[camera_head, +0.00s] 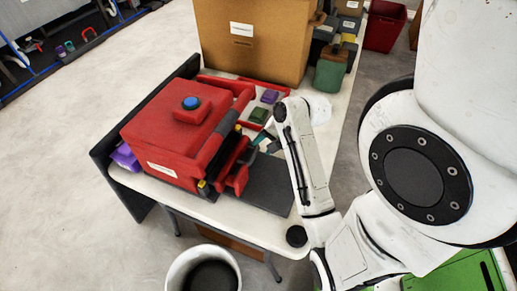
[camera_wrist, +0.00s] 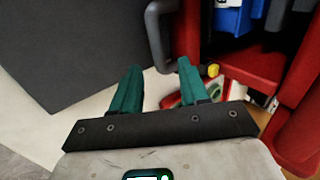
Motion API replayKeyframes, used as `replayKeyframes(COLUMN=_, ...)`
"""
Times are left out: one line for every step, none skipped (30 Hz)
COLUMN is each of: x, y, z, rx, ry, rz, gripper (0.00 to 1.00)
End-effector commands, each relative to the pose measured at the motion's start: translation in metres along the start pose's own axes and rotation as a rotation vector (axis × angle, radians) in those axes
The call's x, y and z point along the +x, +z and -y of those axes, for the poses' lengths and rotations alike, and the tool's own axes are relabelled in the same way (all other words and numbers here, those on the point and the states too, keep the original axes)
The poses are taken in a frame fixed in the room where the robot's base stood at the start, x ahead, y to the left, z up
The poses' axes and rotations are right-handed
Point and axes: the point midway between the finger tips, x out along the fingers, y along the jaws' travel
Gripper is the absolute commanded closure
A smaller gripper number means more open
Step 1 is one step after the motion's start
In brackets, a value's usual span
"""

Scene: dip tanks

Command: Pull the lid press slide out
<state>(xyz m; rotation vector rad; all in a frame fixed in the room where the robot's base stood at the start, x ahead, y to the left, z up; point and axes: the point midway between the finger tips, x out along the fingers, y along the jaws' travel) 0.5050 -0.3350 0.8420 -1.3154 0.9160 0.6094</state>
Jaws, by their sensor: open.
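The lid press is a red box (camera_head: 175,130) with a blue button on top. It stands at the left end of the white table. Red front parts (camera_head: 235,165) on its right side face my arm; I cannot tell which is the slide. The wrist view shows the red frame (camera_wrist: 250,68) and a grey bar handle (camera_wrist: 156,38) beside it. My gripper (camera_wrist: 160,66) has two teal fingers, apart and empty. The handle's lower end appears between the fingertips in the picture; I cannot tell whether they touch. In the head view my arm partly hides the gripper.
A dark flat mat (camera_head: 268,187) lies in front of the press. A cardboard box (camera_head: 250,38), a green container (camera_head: 330,72) and a red tray (camera_head: 258,112) with small coloured items stand behind. A dark panel (camera_head: 128,120) edges the table's left side. A white bin (camera_head: 203,268) stands below.

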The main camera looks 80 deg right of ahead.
Motion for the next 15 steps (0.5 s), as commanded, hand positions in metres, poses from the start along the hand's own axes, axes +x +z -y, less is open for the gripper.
replayKeyframes(x=0.010, y=0.000, z=-0.001, rx=0.000, ry=0.002, rz=0.001, gripper=0.56)
replayKeyframes(x=0.014, y=0.000, z=-0.001, rx=0.000, ry=0.002, rz=0.001, gripper=0.56)
replayKeyframes(x=0.019, y=0.000, z=-0.001, rx=0.000, ry=0.002, rz=0.001, gripper=0.56)
replayKeyframes(x=0.023, y=0.000, z=-0.001, rx=0.000, ry=0.001, rz=0.001, gripper=0.56)
replayKeyframes(x=0.026, y=0.000, z=-0.001, rx=0.000, ry=0.002, rz=0.001, gripper=0.56)
replayKeyframes(x=0.030, y=0.000, z=-0.001, rx=0.000, ry=0.001, rz=0.001, gripper=0.56)
replayKeyframes(x=0.032, y=0.000, z=-0.001, rx=0.000, ry=0.001, rz=0.000, gripper=0.56)
replayKeyframes(x=0.034, y=0.000, z=0.000, rx=0.000, ry=0.001, rz=0.000, gripper=0.56)
replayKeyframes(x=0.036, y=0.000, z=0.000, rx=0.000, ry=0.001, rz=0.000, gripper=0.56)
replayKeyframes(x=0.037, y=0.000, z=0.000, rx=0.000, ry=0.001, rz=0.000, gripper=0.56)
replayKeyframes(x=0.038, y=0.000, z=0.000, rx=0.000, ry=0.001, rz=0.000, gripper=0.56)
replayKeyframes(x=0.039, y=0.000, z=0.000, rx=-0.001, ry=0.001, rz=0.000, gripper=0.56)
replayKeyframes(x=0.039, y=0.000, z=0.000, rx=-0.001, ry=0.001, rz=-0.001, gripper=0.56)
replayKeyframes(x=0.039, y=0.000, z=0.000, rx=-0.001, ry=0.001, rz=-0.001, gripper=0.56)
replayKeyframes(x=0.039, y=0.000, z=0.000, rx=-0.001, ry=0.001, rz=-0.001, gripper=0.56)
